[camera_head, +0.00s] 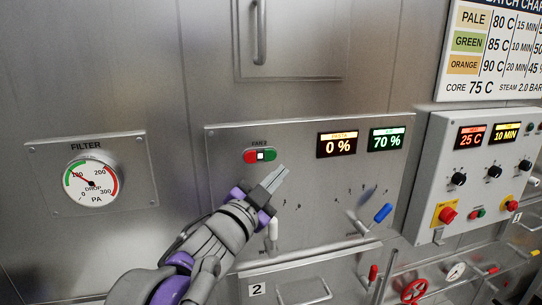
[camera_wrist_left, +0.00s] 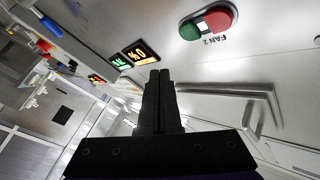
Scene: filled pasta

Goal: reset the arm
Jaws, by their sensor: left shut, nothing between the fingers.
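My left gripper (camera_head: 277,180) is shut and empty. It is in front of the middle steel panel (camera_head: 225,145), a little below and right of the red and green rocker button (camera_head: 260,155) with a lit white centre. In the left wrist view the two dark fingers (camera_wrist_left: 159,85) are together, and the button (camera_wrist_left: 208,24), labelled FAN 2, is beyond them at the upper right, apart from the tips. My left arm (camera_head: 205,245) comes in from the lower left. My right gripper does not show.
Displays read 0 % (camera_head: 337,144) and 70 % (camera_head: 386,139). A white-handled lever (camera_head: 272,229) is close below the gripper; a blue-handled lever (camera_head: 383,213) is further right. A filter gauge (camera_head: 91,183) is at left. A control box (camera_head: 475,170) and red valve wheel (camera_head: 414,290) are at right.

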